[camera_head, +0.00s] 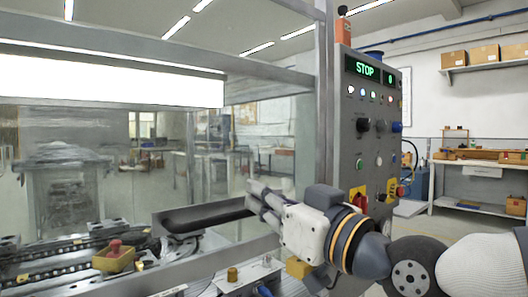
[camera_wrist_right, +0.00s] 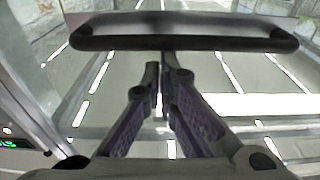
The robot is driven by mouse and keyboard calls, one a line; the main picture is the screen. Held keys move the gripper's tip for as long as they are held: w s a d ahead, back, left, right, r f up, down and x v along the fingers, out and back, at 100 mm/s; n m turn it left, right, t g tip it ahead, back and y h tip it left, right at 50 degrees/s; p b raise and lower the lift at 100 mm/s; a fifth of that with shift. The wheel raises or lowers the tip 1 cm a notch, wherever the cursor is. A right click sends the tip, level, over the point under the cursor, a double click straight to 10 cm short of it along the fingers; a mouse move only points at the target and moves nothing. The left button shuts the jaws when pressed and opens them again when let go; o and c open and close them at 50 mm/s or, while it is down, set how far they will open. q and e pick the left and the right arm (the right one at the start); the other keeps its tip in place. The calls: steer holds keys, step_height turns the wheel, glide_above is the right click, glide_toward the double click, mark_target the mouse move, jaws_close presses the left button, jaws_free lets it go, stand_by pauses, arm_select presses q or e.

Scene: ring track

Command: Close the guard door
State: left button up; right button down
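The guard door (camera_head: 110,180) is a clear panel in a grey metal frame on the machine's front. Its dark bar handle (camera_head: 205,216) is low on the door, at its right part in the head view. My right gripper (camera_head: 257,196) is at the right end of this handle in that view. In the right wrist view the dark handle (camera_wrist_right: 185,32) crosses the top, and my gripper's fingers (camera_wrist_right: 160,75) come together just below it. The fingers look shut, with no object between them. Whether they touch the handle is unclear. My left gripper is not in view.
A control panel (camera_head: 375,145) with a green STOP display stands right of the door. Inside the machine are dark tracks (camera_head: 60,252) and a yellow box with a red button (camera_head: 114,255). A bench (camera_head: 480,165) and a shelf with boxes (camera_head: 485,55) stand at the far right.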

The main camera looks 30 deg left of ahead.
arm_select(q)
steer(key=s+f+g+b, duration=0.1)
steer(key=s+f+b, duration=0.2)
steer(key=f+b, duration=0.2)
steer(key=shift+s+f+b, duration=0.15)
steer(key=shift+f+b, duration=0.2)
steer(key=shift+b, duration=0.05)
arm_select(e)
step_height(320, 180, down, 18)
steer(key=shift+r, duration=0.1)
steer(key=r+p, duration=0.2)
steer(key=r, duration=0.1)
steer(key=r+p, duration=0.1)
steer(key=r, duration=0.1)
steer(key=shift+w+a+r+p, duration=0.1)
steer(key=shift+a+r+p, duration=0.05)
steer(key=shift+a+p, duration=0.2)
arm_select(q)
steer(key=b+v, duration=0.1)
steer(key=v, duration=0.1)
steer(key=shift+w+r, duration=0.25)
arm_select(e)
steer(key=f+v, duration=0.1)
steer(key=v, duration=0.9)
